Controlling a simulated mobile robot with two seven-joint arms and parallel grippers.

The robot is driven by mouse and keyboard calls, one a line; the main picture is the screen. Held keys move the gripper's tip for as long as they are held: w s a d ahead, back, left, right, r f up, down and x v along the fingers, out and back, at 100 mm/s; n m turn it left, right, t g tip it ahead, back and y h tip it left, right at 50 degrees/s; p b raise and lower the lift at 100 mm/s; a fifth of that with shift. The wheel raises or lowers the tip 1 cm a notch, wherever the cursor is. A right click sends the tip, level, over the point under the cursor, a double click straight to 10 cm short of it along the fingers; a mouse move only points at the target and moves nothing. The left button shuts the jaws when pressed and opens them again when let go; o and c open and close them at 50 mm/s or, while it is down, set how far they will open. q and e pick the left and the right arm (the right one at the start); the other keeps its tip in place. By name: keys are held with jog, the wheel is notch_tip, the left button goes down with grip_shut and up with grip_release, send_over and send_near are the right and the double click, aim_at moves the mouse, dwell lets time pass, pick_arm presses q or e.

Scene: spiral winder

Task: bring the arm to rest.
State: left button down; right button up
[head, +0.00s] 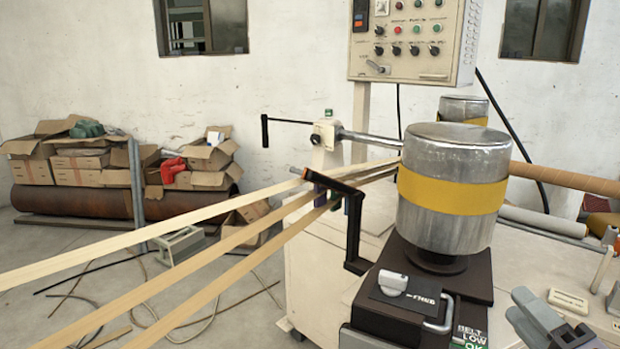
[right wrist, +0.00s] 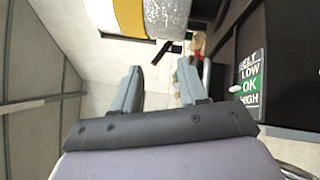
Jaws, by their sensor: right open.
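My right gripper (head: 520,306) shows at the bottom right of the head view, in front of the winder's table and right of the black drum base. Its two grey fingers are apart with nothing between them. In the right wrist view the open gripper (right wrist: 159,72) also holds nothing. The metal drum with a yellow band (head: 452,190) stands upright on its black base, left of and apart from the gripper; part of it shows at the top of the right wrist view (right wrist: 165,16). My left gripper is in neither view.
A belt label (head: 469,337) is on the base's front; it shows large in the right wrist view (right wrist: 249,88). A white knob (head: 392,283) and a handle (head: 438,316) are on the base. Tan strips (head: 220,238) run left from the winder. A control box (head: 410,38) hangs behind.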

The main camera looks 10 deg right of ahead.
jog(key=s+f+m+g+h, duration=0.3)
jog(key=f+m+g, duration=0.1)
jog(key=f+m, duration=0.35)
jog(key=s+f+m+g+h, duration=0.3)
jog(key=f+m+g+h, duration=0.1)
jog(key=f+m, duration=0.35)
jog(key=s+a+f+m+g+y, duration=0.5)
jog(key=s+a+f+g, duration=0.3)
jog(key=s+a, duration=0.45)
jog(key=w+a+f+t+y, duration=0.1)
jog(key=w+a+f+t, duration=0.2)
jog(key=w+f+t, duration=0.3)
jog(key=shift+w+f+t+y, duration=0.3)
jog(key=shift+f+t, duration=0.1)
jog(key=shift+f, duration=0.9)
